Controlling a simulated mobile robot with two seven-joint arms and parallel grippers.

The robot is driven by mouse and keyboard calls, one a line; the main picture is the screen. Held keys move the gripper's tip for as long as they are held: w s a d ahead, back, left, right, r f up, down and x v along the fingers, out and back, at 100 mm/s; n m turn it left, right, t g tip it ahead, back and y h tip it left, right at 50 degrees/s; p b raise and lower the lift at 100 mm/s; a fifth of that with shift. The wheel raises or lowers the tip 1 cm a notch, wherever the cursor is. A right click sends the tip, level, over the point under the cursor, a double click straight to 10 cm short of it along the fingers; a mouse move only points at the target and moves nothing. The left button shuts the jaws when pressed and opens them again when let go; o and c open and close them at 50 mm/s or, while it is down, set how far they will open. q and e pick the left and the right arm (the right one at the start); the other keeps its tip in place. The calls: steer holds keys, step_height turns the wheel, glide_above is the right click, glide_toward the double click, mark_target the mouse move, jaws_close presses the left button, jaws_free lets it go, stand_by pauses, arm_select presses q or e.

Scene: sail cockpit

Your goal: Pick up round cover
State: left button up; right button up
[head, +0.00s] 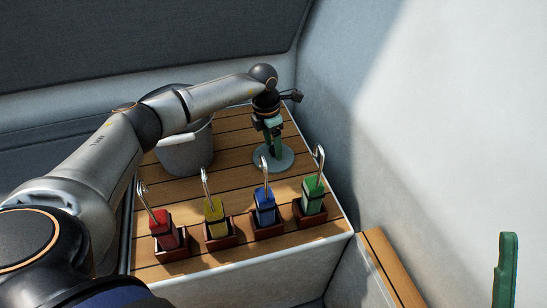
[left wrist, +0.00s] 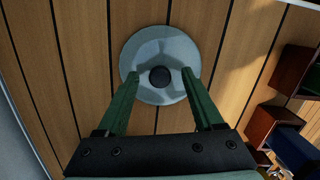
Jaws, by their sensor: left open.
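The round cover (head: 285,160) is a pale grey-blue disc lying flat on the wooden slatted surface in the head view. In the left wrist view the round cover (left wrist: 148,52) shows a dark round knob at its middle. My left gripper (head: 275,149) points down over the cover. In the left wrist view its two green fingers (left wrist: 160,77) are apart, one on each side of the knob, over the near part of the disc. The fingers hold nothing. I cannot tell the exact height of the fingertips above the cover. A green finger of my right gripper (head: 506,270) shows at the lower right edge.
A grey bucket (head: 185,153) stands left of the cover, partly behind my left arm. Several coloured blocks with metal hooks, such as the blue one (head: 264,206), stand in dark red holders along the front edge. A pale wall (head: 330,130) rises close on the right.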

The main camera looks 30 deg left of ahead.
arm_select(q)
jaws_close()
stand_by(0.3)
stand_by(0.3)
